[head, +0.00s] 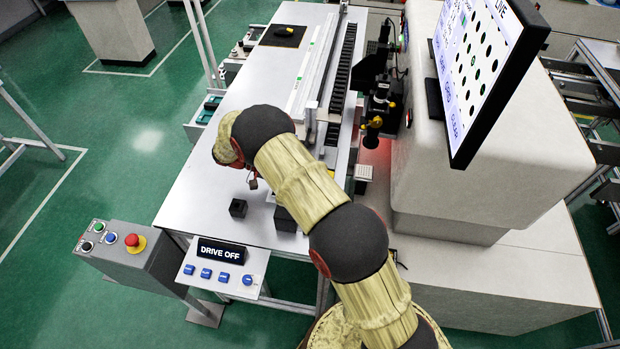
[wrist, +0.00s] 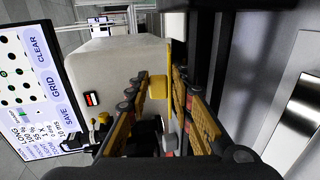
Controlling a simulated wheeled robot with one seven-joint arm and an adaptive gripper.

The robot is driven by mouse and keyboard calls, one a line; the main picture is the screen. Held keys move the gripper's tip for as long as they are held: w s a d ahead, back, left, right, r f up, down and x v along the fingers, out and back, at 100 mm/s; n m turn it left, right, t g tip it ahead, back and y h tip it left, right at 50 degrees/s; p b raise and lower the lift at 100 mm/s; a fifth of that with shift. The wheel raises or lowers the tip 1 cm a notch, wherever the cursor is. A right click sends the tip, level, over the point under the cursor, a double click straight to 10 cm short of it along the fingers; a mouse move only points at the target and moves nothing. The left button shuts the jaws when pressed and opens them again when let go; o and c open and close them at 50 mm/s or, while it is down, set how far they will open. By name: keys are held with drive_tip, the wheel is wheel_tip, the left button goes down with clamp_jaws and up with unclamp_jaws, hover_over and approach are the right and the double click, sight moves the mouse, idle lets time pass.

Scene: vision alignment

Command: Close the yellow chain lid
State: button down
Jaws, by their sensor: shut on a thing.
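In the wrist view my gripper (wrist: 160,82) has its two yellow-padded fingers on either side of a small yellow block (wrist: 158,89). The block looks like a handle on the yellow chain lid (wrist: 170,58), which shows as a thin strip nearly edge-on just beyond the fingertips. The gripper is shut on this yellow piece. How far open the lid stands cannot be told. In the head view my arm hides most of the gripper and the lid.
A black cable chain (head: 341,75) runs along the rail on the white table (head: 205,165). Two dark blocks, one (head: 238,208) clear of my arm, sit near its front. A "DRIVE OFF" panel (head: 222,252) stands in front. A large monitor (head: 480,75) and grey machine body (head: 500,150) are at right.

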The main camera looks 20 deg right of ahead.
drive_tip(key=c, duration=2)
unclamp_jaws()
drive_tip(key=v, duration=0.7)
drive_tip(key=shift+w+a, duration=0.15)
drive_tip(key=shift+a, duration=0.05)
drive_tip(key=shift+o, duration=0.5)
